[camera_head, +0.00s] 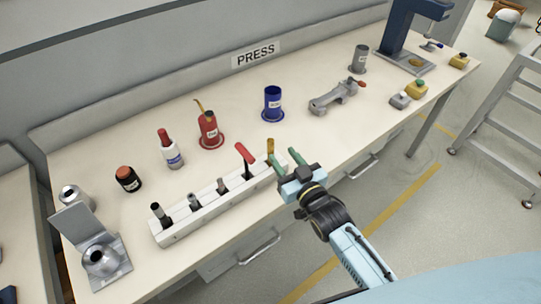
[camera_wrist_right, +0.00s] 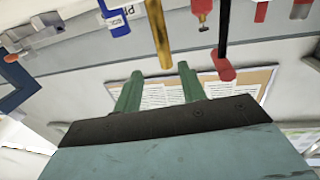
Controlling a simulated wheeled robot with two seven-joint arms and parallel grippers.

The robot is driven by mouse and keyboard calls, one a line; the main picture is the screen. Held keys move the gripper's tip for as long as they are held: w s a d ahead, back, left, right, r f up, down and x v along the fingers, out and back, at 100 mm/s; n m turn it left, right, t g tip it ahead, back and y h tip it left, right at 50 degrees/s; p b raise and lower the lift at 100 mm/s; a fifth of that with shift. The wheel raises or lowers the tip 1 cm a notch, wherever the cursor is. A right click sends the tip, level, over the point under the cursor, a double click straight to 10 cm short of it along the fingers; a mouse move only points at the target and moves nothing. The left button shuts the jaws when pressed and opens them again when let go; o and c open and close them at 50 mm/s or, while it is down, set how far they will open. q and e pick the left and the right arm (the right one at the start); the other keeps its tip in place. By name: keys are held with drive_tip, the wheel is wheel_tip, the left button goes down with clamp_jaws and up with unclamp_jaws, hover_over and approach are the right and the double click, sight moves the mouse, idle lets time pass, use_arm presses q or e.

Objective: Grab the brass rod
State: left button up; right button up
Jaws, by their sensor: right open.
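The brass rod (camera_head: 270,148) stands upright at the right end of a white rack (camera_head: 212,212) on the bench. In the right wrist view the rod (camera_wrist_right: 158,32) hangs from the top edge, its free end in line with the gap between the green fingers. My right gripper (camera_head: 283,157) is open and empty, close to the rod on its right and front side. Its fingers also show in the right wrist view (camera_wrist_right: 157,80), apart from each other with nothing clamped between them. The gripper partly hides the rack's right end. My left gripper is in neither view.
The rack also holds a red-handled tool (camera_head: 245,158) and several dark or grey pegs left of the rod. A blue cup (camera_head: 273,103), a red can (camera_head: 209,130) and a grey clamp-like tool (camera_head: 334,97) stand behind. The bench between rack and cups is clear.

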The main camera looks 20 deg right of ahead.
sight(272, 146)
drive_tip(key=w, duration=0.2)
drive_tip(key=w+a, duration=0.1)
drive_tip(key=w, duration=0.1)
drive_tip(key=w+a, duration=0.1)
drive_tip(key=w, duration=0.1)
drive_tip(key=shift+w+r, duration=0.1)
drive_tip(key=shift+r, duration=0.1)
clamp_jaws()
